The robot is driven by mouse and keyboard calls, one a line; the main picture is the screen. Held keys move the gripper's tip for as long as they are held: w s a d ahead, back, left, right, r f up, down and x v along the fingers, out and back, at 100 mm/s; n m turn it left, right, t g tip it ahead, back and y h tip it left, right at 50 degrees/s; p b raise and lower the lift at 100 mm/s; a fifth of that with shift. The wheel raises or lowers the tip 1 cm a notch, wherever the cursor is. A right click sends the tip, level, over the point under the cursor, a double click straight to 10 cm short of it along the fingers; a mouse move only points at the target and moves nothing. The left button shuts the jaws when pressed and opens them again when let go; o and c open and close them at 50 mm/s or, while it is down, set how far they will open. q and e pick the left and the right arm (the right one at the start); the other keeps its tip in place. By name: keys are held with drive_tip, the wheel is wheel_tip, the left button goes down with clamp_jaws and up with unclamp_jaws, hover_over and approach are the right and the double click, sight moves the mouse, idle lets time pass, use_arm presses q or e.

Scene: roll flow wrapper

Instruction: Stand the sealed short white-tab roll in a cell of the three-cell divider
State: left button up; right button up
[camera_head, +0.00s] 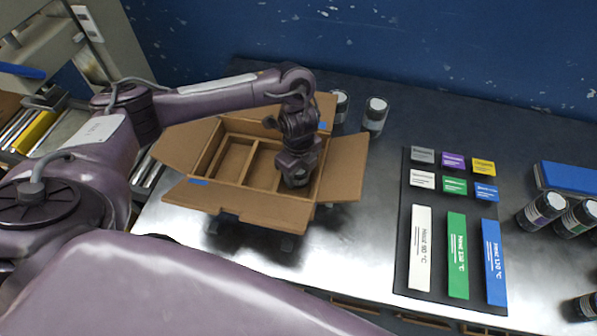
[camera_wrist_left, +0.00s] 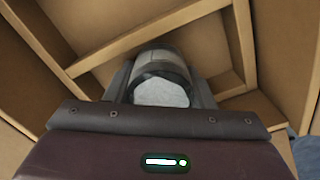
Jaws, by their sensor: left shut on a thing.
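The three-cell divider (camera_head: 249,163) is inside an open cardboard box; its left and middle cells look empty in the head view. My left gripper (camera_head: 293,183) points down into the rightmost cell and hides most of it. In the left wrist view, the gripper (camera_wrist_left: 160,84) is shut on a short roll (camera_wrist_left: 162,92) with a pale end face and a dark rim. Cardboard divider walls (camera_wrist_left: 145,36) stand around the roll. I cannot see the white tab or whether the roll touches the cell floor. The roll is hidden in the head view. My right gripper is not in view.
The box's flaps (camera_head: 343,168) are spread outward. Two dark jars with pale lids (camera_head: 376,114) stand behind the box. A dark board (camera_head: 434,285) with coloured label cards lies to the right. More jars (camera_head: 541,211) and a blue block (camera_head: 567,177) are at the far right.

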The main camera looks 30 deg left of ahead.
use_arm(q)
drive_tip(key=shift+f, duration=0.15)
drive_tip(key=o, duration=1.1)
drive_tip(key=shift+c, duration=0.2)
wheel_tip(320, 180, up, 11)
drive_tip(key=p, duration=0.3)
drive_tip(key=shift+f+p, duration=0.15)
drive_tip(key=shift+p, duration=0.25)
drive_tip(key=shift+r, duration=0.8)
